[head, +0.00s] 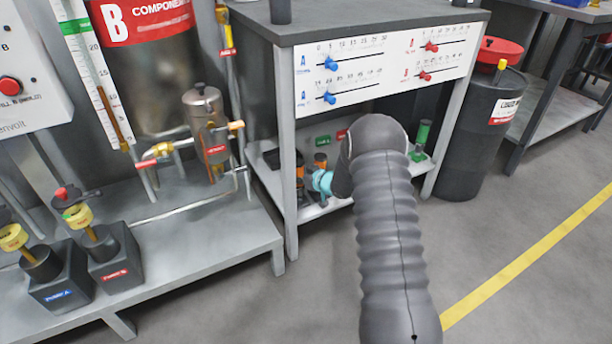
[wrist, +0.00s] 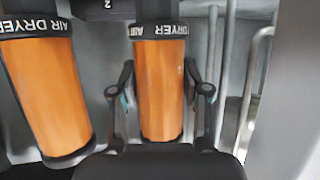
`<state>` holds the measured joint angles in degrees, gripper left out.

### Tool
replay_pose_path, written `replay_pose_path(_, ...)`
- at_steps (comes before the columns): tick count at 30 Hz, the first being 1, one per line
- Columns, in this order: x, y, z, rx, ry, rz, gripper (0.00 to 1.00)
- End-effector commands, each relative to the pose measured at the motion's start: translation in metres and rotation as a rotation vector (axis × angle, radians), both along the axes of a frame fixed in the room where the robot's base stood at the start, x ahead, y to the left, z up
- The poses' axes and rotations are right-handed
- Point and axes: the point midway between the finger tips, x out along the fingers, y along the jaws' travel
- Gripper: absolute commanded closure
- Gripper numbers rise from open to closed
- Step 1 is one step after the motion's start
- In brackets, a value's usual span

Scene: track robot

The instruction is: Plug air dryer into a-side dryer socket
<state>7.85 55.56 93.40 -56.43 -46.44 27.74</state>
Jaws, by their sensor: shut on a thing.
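Two air dryers, orange cylinders with black lettered caps, show in the wrist view. My gripper (wrist: 159,82) is shut on the right-hand air dryer (wrist: 162,95), with one finger on each side of its body. The other air dryer (wrist: 50,95) stands to the left, apart from the fingers. In the head view my arm covers most of the gripper, and a teal part of it (head: 322,181) shows by the lower shelf. An orange dryer top (head: 320,158) shows just above it. A green label (head: 322,142) and a red label (head: 341,135) are on the back panel. I cannot make out the a-side socket.
The bench (head: 375,28) with a white slider panel (head: 400,62) overhangs the lower shelf, and its grey leg (head: 286,150) stands left of my gripper. A green-topped cylinder (head: 421,136) stands on the shelf at right. A black drum (head: 478,125) stands beyond. Floor at right is clear.

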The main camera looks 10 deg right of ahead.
Motion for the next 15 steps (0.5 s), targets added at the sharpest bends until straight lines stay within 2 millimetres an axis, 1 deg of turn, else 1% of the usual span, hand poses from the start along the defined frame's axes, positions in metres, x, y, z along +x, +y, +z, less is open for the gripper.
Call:
replay_pose_path(6, 0.0002, -0.0003, -0.0017, 0.0, -0.002, 0.0, 1.0)
replay_pose_path(7, 0.0001, -0.0003, -0.0022, 0.001, -0.001, 0.0, 0.46)
replay_pose_path(8, 0.0001, -0.0003, -0.0021, 0.001, -0.001, 0.0, 0.39)
replay_pose_path(9, 0.0001, -0.0003, -0.0022, 0.001, -0.001, 0.0, 0.29)
replay_pose_path(15, 0.0, -0.0002, -0.002, 0.001, -0.001, 0.0, 0.29)
